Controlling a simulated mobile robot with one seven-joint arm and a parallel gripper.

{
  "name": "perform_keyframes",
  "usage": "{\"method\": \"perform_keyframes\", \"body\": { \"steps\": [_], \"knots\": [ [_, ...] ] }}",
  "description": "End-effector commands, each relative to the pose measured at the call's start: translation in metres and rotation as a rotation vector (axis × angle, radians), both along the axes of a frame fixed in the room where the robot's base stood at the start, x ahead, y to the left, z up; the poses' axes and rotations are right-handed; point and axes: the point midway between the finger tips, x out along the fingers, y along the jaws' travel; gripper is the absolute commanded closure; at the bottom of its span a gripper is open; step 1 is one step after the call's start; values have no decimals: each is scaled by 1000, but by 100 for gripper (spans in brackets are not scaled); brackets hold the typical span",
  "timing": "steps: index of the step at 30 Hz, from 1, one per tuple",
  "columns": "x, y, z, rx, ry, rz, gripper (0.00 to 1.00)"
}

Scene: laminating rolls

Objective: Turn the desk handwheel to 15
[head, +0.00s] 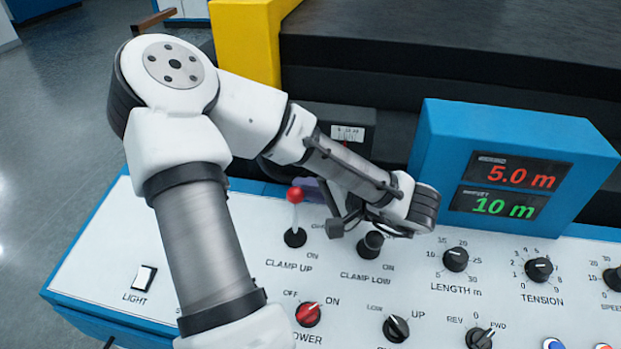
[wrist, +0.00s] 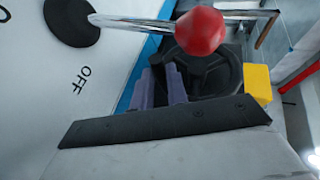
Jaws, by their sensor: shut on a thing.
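The desk handwheel (wrist: 208,65) is the black wheel in the wrist view, beyond my fingers and partly hidden by the red lever knob. In the head view my arm covers most of it. My gripper (wrist: 160,76) has two grey-violet fingers that reach to the wheel's near side and are shut on it; the exact contact is hard to see. In the head view the fingers show behind the red-knobbed lever. A small white scale (head: 347,132) with a red mark sits behind my arm; its numbers are too small to read surely.
The red-knobbed CLAMP UP lever (head: 295,206) stands close in front of my gripper; its knob also shows in the wrist view (wrist: 200,31). The CLAMP LOW lever (head: 371,243) is under my wrist. A blue display box (head: 437,150) reads 5.0 m and 10 m. Knobs fill the panel's right.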

Motion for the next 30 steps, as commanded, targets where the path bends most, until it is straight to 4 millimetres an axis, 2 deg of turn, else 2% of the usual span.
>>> {"method": "perform_keyframes", "body": {
  "steps": [19, 20, 24, 30],
  "knots": [
    [1, 1, -2, 37, -9, 2, 100],
    [1, 1, -2, 37, -9, 2, 82],
    [1, 1, -2, 37, -9, 2, 64],
    [0, 1, -2, 36, -8, 1, 63]
  ]
}}
